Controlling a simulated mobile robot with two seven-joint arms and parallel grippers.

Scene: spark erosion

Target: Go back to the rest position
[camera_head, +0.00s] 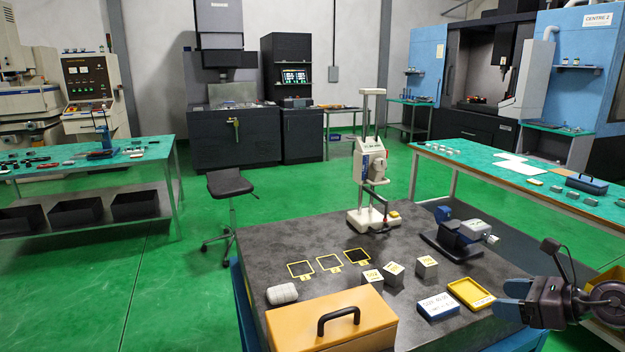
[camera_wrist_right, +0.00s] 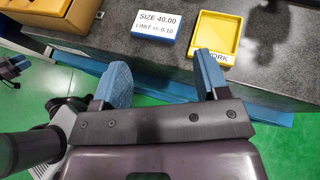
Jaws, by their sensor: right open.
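My right gripper (camera_head: 510,299) comes in from the right edge in the head view, at the right front edge of the dark granite table (camera_head: 290,245). Its blue-padded fingers are apart with nothing between them. In the right wrist view the open fingers (camera_wrist_right: 163,72) lie over the table's front edge and the green floor. The blue size block (camera_wrist_right: 157,24) and the yellow work tray (camera_wrist_right: 222,38) are beyond the fingertips, apart from them.
A stool (camera_head: 230,185) stands behind. Green floor is clear at left.

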